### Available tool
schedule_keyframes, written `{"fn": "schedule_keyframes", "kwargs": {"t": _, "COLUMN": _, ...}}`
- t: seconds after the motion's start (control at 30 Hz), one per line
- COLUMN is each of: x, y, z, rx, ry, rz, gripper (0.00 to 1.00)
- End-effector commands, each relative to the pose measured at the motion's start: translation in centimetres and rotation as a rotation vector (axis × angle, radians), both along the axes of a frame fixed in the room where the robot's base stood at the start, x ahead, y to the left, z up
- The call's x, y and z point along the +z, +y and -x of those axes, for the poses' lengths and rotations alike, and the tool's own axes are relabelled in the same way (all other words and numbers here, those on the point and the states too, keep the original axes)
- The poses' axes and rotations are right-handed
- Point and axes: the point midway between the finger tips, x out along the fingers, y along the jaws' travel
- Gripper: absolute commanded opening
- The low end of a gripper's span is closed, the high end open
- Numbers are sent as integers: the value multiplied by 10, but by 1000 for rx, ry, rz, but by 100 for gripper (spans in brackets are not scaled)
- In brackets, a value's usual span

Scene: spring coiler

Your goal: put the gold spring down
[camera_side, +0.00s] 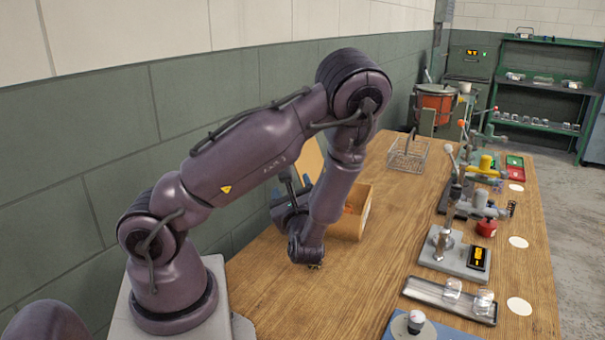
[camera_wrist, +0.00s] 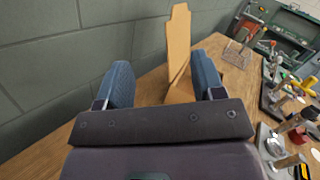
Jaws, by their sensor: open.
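My gripper shows in the wrist view (camera_wrist: 161,68) with its two blue fingers wide apart and no spring visible between them. In the side view my gripper (camera_side: 284,196) is partly behind my own wrist, at the left side of an open cardboard box (camera_side: 346,228). The box's raised flap (camera_wrist: 179,38) stands beyond the fingers in the wrist view. A small orange patch (camera_side: 348,208) shows at the box; I cannot tell what it is. I cannot make out the gold spring in either view. A dark coil (camera_side: 511,208) shows on a bench device at the right.
A wire basket (camera_side: 407,156) stands behind the box. Lever devices (camera_side: 446,250) line the table's right side, with a metal tray (camera_side: 436,296) holding clear jars nearer. White discs (camera_side: 518,242) lie along the right edge. Bare wood lies between box and devices. A wall runs along the left.

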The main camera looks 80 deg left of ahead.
Motion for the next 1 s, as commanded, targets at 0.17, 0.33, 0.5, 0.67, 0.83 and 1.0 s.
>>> {"fn": "schedule_keyframes", "kwargs": {"t": 0.17, "x": 28, "y": -16, "z": 32, "rx": 334, "ry": -277, "rz": 233, "gripper": 62}}
{"fn": "schedule_keyframes", "kwargs": {"t": 0.33, "x": 40, "y": -50, "z": 52, "rx": 570, "ry": -517, "rz": 546, "gripper": 62}}
{"fn": "schedule_keyframes", "kwargs": {"t": 0.5, "x": 55, "y": -97, "z": 53, "rx": 693, "ry": -753, "rz": 926, "gripper": 62}}
{"fn": "schedule_keyframes", "kwargs": {"t": 0.67, "x": 85, "y": -146, "z": 44, "rx": 697, "ry": -966, "rz": 1309, "gripper": 62}}
{"fn": "schedule_keyframes", "kwargs": {"t": 0.83, "x": 125, "y": -187, "z": 38, "rx": 612, "ry": -1131, "rz": 1636, "gripper": 62}}
{"fn": "schedule_keyframes", "kwargs": {"t": 1.0, "x": 148, "y": -208, "z": 38, "rx": 542, "ry": -1208, "rz": 1798, "gripper": 62}}
